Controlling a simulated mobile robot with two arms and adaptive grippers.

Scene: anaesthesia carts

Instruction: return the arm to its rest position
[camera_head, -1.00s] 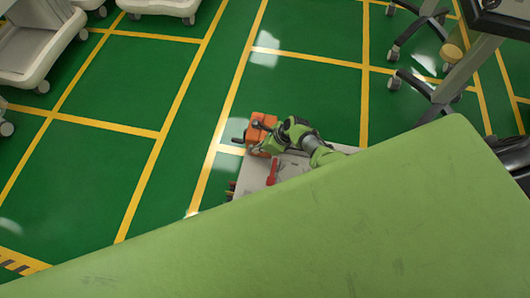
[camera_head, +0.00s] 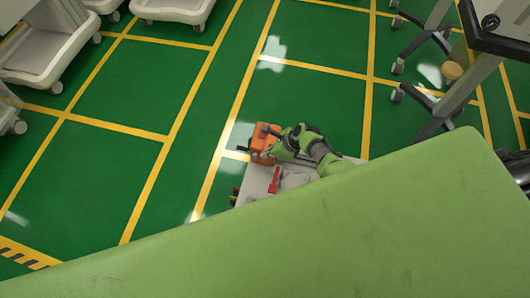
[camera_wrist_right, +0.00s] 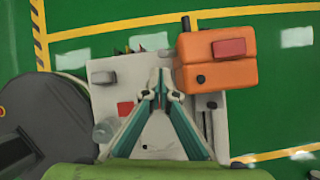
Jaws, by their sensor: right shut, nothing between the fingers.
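My right gripper (camera_wrist_right: 160,78) shows in the wrist view with its two teal fingers converging to closed tips, with nothing between them. It is over a white-grey cart top. In the head view my green and dark right arm (camera_head: 308,143) reaches out beyond a large green surface, with its gripper end near the orange box. My left gripper is in neither view.
An orange box (camera_wrist_right: 215,62) stands on the cart top (camera_wrist_right: 104,72), just right of the fingertips in the wrist view. A red item (camera_head: 274,180) lies on the cart top. White carts (camera_head: 55,50) stand far left; wheeled stands (camera_head: 435,110) are at right. Green floor lies between.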

